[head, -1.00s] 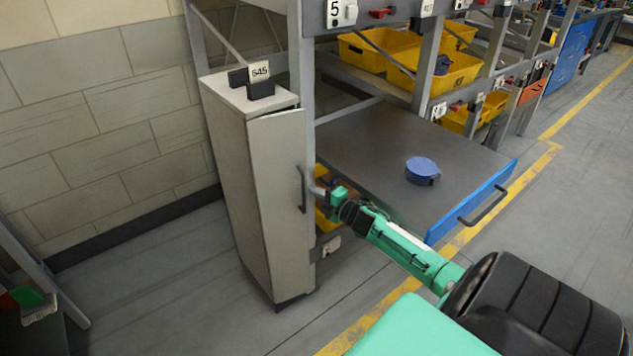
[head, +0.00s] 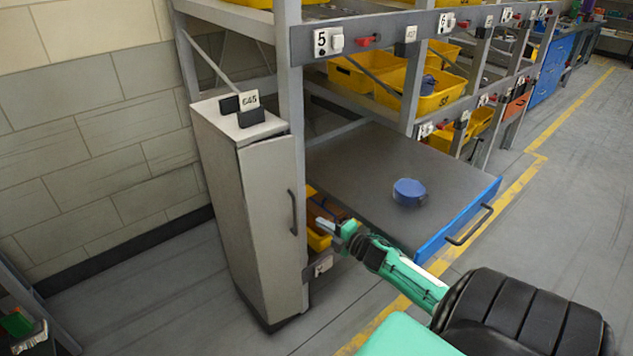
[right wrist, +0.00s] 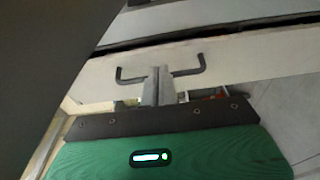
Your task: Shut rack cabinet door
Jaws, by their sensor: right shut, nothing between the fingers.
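The rack cabinet (head: 216,190) is a tall, narrow grey unit at the left end of the rack. Its grey door (head: 268,225) is at or nearly at the cabinet front; a slight gap may show along its top edge. A dark bar handle (head: 293,212) is on the door's right side. My right gripper (head: 322,226) is shut and empty, just right of the handle and apart from it. In the right wrist view, its closed fingers (right wrist: 157,85) point at the door, in line with the handle's middle (right wrist: 128,80). My left gripper is not in view.
A pulled-out grey drawer with a blue front (head: 459,226) juts out right of the cabinet, close to my right arm. A blue round object (head: 409,192) sits on it. Yellow bins (head: 440,98) stand on the shelves.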

